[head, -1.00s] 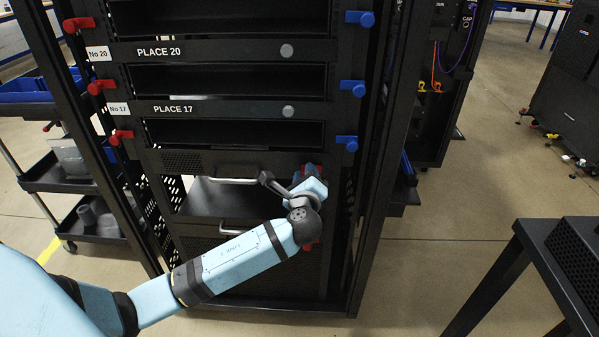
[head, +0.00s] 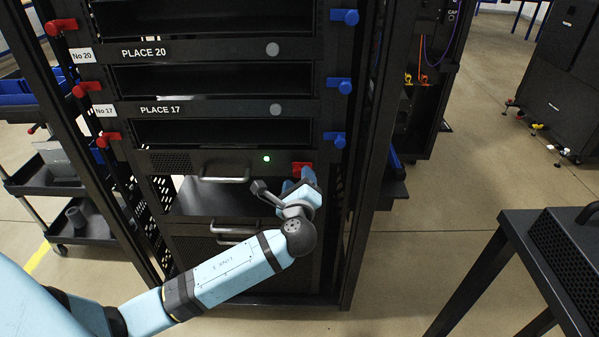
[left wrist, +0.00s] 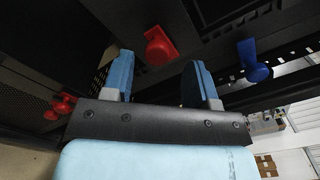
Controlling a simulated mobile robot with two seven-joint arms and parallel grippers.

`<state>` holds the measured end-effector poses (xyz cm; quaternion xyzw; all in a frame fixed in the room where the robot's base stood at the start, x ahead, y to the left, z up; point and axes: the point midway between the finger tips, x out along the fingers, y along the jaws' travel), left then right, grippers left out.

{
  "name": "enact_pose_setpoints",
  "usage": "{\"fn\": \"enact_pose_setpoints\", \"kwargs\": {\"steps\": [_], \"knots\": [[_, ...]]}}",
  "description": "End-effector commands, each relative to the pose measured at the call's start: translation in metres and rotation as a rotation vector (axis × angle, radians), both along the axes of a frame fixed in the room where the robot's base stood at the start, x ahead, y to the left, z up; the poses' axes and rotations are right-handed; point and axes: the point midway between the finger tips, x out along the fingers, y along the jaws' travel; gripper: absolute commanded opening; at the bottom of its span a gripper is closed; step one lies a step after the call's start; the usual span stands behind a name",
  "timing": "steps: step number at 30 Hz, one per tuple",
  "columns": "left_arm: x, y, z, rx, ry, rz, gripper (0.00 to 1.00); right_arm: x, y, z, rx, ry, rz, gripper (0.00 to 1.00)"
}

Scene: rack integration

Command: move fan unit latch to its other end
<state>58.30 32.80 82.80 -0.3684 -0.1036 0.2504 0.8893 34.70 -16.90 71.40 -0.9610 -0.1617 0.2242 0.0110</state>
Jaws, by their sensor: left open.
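The fan unit (head: 182,161) is a dark, perforated-front unit with a metal handle, low in the rack under the PLACE 17 slot. A small green light glows on its front. Its red latch (head: 302,167) is at the right end of the front, partly hidden by my left gripper (head: 307,182), which is just below it. In the left wrist view the light-blue fingers (left wrist: 158,78) are apart with nothing between them. A red latch (left wrist: 160,46) shows beyond the gap, apparently clear of both fingers. My right gripper is out of view.
Slots above carry red latches (head: 109,139) at left and blue latches (head: 335,139) at right. A lower unit with a handle (head: 233,231) sits below. A cart (head: 85,233) stands left, a dark table (head: 515,240) right. Floor between rack and table is clear.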

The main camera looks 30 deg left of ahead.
Motion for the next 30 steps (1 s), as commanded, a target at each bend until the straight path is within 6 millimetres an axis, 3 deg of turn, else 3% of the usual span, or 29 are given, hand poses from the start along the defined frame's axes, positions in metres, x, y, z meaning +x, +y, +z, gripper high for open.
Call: {"fn": "enact_pose_setpoints", "kwargs": {"steps": [6,13,18,30], "knots": [[-0.045,-0.028,0.001,-0.004,0.003,-0.003,0.53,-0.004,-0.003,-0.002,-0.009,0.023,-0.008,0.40],[-0.078,-0.049,0.000,-0.002,0.002,-0.003,0.53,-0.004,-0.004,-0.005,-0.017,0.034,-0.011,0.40],[-0.088,-0.055,0.000,0.000,0.001,-0.002,0.53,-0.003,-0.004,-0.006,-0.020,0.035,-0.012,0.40],[-0.089,-0.055,0.000,-0.001,-0.001,-0.001,0.53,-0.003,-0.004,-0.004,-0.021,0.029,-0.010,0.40]]}}
